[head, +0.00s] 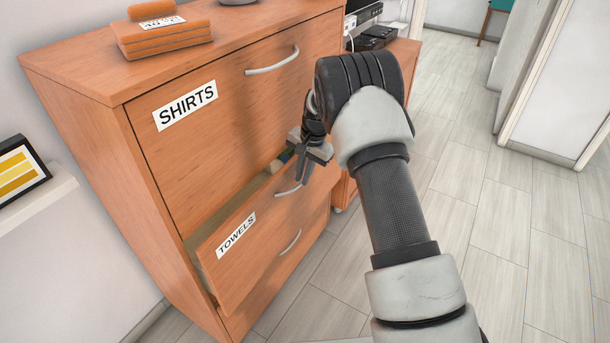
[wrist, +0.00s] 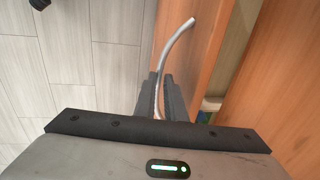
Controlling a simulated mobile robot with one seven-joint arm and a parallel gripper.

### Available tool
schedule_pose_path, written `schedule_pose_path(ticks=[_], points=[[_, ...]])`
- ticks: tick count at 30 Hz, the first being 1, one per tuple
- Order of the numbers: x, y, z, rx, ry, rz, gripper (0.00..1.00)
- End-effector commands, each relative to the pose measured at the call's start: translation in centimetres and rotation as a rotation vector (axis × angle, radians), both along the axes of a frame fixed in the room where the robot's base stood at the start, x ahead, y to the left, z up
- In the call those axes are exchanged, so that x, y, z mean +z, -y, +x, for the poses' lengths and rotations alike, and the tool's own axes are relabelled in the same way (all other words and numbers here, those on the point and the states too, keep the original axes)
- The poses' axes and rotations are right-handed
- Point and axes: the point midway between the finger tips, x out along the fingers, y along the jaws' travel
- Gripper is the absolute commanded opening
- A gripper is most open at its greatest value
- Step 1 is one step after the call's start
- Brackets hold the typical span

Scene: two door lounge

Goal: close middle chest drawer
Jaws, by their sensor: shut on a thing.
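The chest (head: 82,143) is orange wood. Its middle drawer (head: 232,274), labelled TOWELS, stands partly open, with a dark gap above its front. My gripper (head: 301,178) is at the right part of that drawer front, at its curved metal handle (head: 288,191). In the wrist view my gripper (wrist: 161,98) is shut on the handle (wrist: 174,43), whose free end curves up past the fingers. The drawer front (wrist: 201,62) runs close along the right of the fingers.
The top drawer, labelled SHIRTS (head: 185,106), is shut. Folded orange cloths (head: 160,38) lie on the chest top. A lower cabinet (head: 398,60) with dark devices stands behind my arm. The grey plank floor (head: 470,190) at right is clear.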

Motion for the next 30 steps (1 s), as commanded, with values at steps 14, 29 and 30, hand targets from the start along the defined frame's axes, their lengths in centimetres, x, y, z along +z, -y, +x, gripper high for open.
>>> schedule_pose_path(ticks=[14, 29, 30], points=[[0.11, -0.07, 0.13, 0.0, 0.003, 0.0, 0.0], [0.21, 0.02, 0.03, 0.0, 0.001, -0.001, 0.29], [0.47, 0.06, 0.02, 0.0, 0.001, 0.0, 0.29]])
